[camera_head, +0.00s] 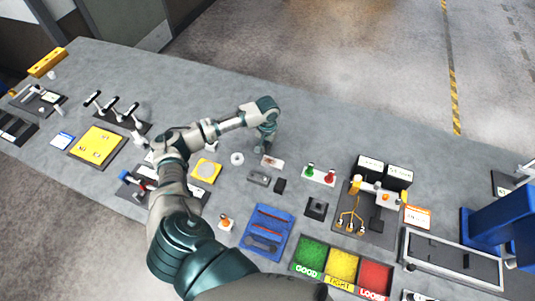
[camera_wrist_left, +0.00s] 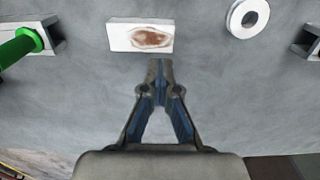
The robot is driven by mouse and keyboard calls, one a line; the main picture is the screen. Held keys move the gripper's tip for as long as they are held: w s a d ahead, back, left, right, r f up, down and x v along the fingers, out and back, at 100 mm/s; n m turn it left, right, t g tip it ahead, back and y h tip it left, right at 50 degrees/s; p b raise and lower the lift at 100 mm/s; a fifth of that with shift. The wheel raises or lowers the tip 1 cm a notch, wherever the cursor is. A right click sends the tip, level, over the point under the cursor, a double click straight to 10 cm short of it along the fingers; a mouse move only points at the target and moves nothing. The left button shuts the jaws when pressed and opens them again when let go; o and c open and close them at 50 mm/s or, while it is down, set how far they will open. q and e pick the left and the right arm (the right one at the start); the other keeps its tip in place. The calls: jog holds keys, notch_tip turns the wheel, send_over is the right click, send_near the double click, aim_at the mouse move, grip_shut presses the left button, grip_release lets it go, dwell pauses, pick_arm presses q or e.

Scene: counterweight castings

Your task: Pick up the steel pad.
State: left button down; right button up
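The steel pad appears to be the pale rectangular plate with a brown rust-like stain (camera_head: 272,162), lying flat on the grey bench. It also shows at the top of the left wrist view (camera_wrist_left: 121,36), wholly visible. My left gripper (camera_head: 261,149) is just beyond the pad's far edge in the head view. In the left wrist view my left gripper (camera_wrist_left: 160,66) has its fingertips together with nothing between them. The tips point at the pad's long edge, with a small gap in the picture. Their height above the bench is hard to tell. My right gripper is not in view.
A pale ring (camera_head: 237,158) lies left of the pad. A holder with green and red handles (camera_head: 318,177) stands to its right. Grey and black blocks (camera_head: 259,178) lie in front. A blue tray (camera_head: 251,247) and sorting bins (camera_head: 343,265) are nearer. Bare bench lies behind.

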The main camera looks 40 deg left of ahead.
pick_arm(q)
notch_tip(320, 180, up, 3)
jog(key=shift+s+d+f, duration=0.1)
jog(key=shift+d+f, duration=0.05)
jog(key=shift+f, duration=0.05)
jog(key=c, duration=1.7)
grip_release()
jog(key=o, duration=1.3)
